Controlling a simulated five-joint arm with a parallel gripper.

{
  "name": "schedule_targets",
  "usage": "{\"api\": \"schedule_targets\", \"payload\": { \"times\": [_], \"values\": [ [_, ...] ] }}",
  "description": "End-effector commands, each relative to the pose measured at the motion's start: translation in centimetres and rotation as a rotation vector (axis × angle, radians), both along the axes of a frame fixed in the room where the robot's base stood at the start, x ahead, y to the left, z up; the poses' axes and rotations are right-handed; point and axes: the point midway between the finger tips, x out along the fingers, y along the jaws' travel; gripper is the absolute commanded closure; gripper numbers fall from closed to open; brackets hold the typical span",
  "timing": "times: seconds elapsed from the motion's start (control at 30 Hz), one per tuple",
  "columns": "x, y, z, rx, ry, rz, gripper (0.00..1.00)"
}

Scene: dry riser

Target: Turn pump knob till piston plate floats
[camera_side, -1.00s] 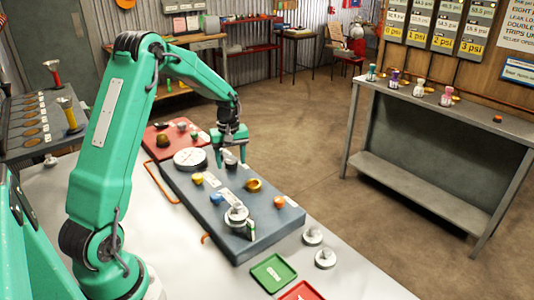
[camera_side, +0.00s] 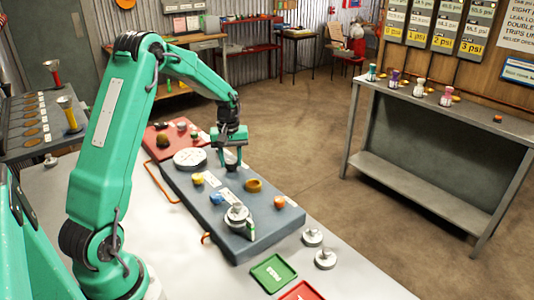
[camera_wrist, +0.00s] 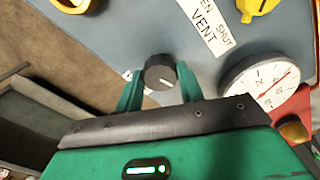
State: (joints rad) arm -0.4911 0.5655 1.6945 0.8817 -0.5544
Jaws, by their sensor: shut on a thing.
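My gripper (camera_side: 231,164) is down at the far part of the blue-grey panel (camera_side: 272,238). In the wrist view its two green fingers (camera_wrist: 160,80) are shut on a dark round knob (camera_wrist: 160,70) with a white pointer line.
A yellow knob (camera_wrist: 255,8) by a vent label (camera_wrist: 203,25) shows in the wrist view. Blue (camera_side: 216,198) and orange (camera_side: 279,202) knobs sit on the panel. Two silver weights (camera_side: 325,258) and a green tray (camera_side: 273,273) lie on the white table. A side bench (camera_side: 450,110) stands right.

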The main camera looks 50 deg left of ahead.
Motion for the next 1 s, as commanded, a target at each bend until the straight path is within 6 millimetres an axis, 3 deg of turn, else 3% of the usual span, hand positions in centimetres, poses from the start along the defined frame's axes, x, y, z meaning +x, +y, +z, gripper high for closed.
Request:
{"api": "schedule_targets", "payload": {
  "times": [0.37, 0.4, 0.5, 1.0],
  "values": [
    [0.0, 0.0, 0.1, 0.000, 0.000, -0.029, 0.85],
    [0.0, 0.0, 0.1, 0.000, 0.000, -0.028, 0.56],
    [0.0, 0.0, 0.1, 0.000, 0.000, -0.028, 0.41],
    [0.1, 0.0, 1.1, 0.001, -0.002, -0.027, 0.41]
  ]
}}
